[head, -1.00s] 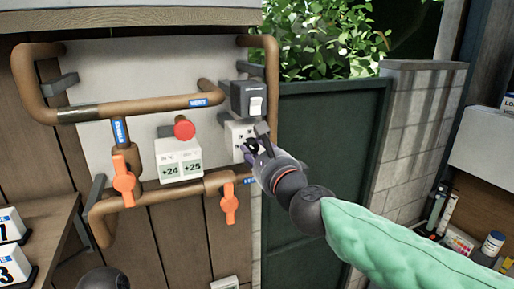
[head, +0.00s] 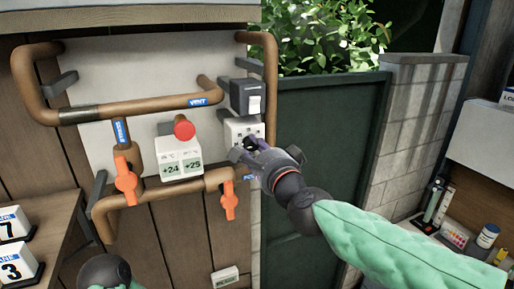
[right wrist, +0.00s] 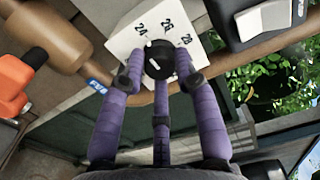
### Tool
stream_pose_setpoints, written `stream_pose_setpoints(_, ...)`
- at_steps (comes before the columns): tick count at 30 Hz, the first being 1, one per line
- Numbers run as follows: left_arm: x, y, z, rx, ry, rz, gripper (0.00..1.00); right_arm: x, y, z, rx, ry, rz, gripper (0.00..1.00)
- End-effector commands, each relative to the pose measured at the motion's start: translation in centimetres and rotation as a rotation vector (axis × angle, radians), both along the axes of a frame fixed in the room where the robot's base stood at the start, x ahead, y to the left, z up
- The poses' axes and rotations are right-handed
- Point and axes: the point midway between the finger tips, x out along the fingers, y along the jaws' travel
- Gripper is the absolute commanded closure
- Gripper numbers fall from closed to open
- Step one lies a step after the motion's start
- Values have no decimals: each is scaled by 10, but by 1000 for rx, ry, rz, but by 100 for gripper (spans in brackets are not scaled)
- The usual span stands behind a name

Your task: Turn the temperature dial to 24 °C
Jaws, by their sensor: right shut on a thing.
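The temperature dial is a black round knob (right wrist: 158,58) on a white box (right wrist: 124,42) marked with small numbers, among them 24. A short white mark on the knob points toward the upper left, near the 24. In the head view the white box (head: 236,129) hangs under a grey switch. My right gripper (head: 248,149) is at the knob, its purple fingers shut around it in the right wrist view (right wrist: 160,78). In the head view the gripper hides most of the knob.
A display box (head: 180,167) with a red button (head: 184,130) reads +24 and a second, unclear figure. Copper pipes with orange valves (head: 126,174) run beside the dial. The grey switch (head: 247,97) sits close above. A green gate (head: 320,180) stands to the right.

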Motion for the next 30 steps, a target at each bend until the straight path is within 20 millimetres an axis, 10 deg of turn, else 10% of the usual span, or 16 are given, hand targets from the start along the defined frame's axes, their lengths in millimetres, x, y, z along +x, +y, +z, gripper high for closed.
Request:
stream_pose_setpoints(15, 0, 0, 1, 0, 0, 0, 38, -1, 0, 5, -17, -16, 1, 100)
stream_pose_setpoints(16, 0, 0, 1, 0, 0, 0, 38, -1, 0, 5, -17, -16, 1, 66)
stream_pose_setpoints(18, 0, 0, 1, 0, 0, 0, 38, -1, 0, 4, -17, -16, 1, 46)
stream_pose_setpoints(30, 0, 0, 1, 0, 0, 0, 38, -3, -1, 1, -18, -9, 1, 45)
